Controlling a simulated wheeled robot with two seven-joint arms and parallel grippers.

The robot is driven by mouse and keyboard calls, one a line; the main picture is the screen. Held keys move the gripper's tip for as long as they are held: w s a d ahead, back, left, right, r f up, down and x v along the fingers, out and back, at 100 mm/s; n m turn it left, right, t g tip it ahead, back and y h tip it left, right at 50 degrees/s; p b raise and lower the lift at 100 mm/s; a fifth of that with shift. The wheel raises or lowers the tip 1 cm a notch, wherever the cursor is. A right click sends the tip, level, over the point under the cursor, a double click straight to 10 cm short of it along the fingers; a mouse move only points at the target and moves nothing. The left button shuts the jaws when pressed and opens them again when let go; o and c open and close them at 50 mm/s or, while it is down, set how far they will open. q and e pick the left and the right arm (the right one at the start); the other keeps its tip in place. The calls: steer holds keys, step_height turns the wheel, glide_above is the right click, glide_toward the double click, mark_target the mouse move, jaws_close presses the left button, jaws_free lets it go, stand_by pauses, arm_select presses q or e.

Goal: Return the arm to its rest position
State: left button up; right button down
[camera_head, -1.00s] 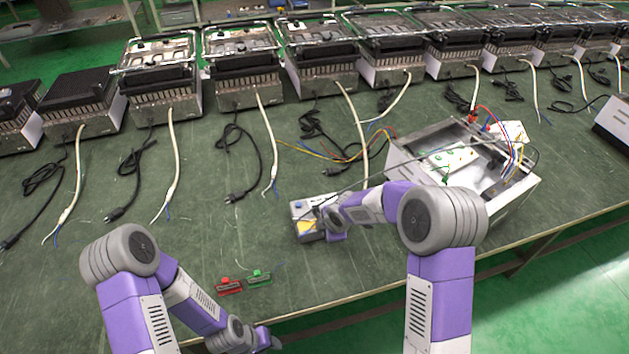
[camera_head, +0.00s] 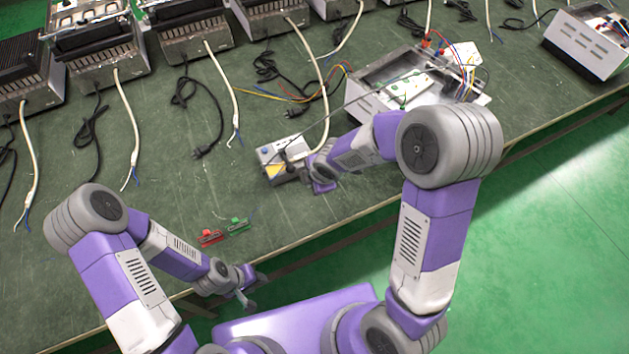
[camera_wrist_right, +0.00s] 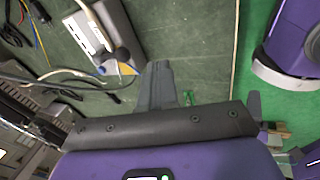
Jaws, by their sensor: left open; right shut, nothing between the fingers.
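My right arm (camera_head: 432,230) reaches over the table's front edge. Its gripper (camera_head: 318,186) is low, just to the near side of a white and grey power tester box (camera_head: 285,152). In the right wrist view the fingers (camera_wrist_right: 160,75) are together with nothing between them, and the tester box (camera_wrist_right: 92,32) lies beyond them to the upper left. I cannot tell in the head view whether the gripper touches the box. My left arm (camera_head: 112,255) is folded at the lower left. Its gripper (camera_head: 246,298) is open and empty beside the table's front edge.
A red clip (camera_head: 210,237) and a green clip (camera_head: 237,225) lie near the front edge. An open metal heater housing (camera_head: 410,85) with wires stands right of the tester. Cables and several heaters fill the back. Green floor lies in front of the table.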

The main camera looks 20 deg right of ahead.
steer(key=shift+s+d+r, duration=0.1)
steer(key=shift+s, duration=0.35)
stand_by(0.3)
steer(key=s+a+f+m+g+y+p, duration=0.1)
steer(key=s+f+m, duration=0.7)
steer(key=m, duration=0.2)
steer(key=s+a+f+m+g+y+p, duration=0.1)
steer(key=s+a+f+m+g, duration=0.1)
steer(key=s+f+m, duration=0.6)
steer(key=s+m, duration=0.1)
steer(key=m, duration=0.2)
steer(key=shift+a+g+y+p, duration=0.3)
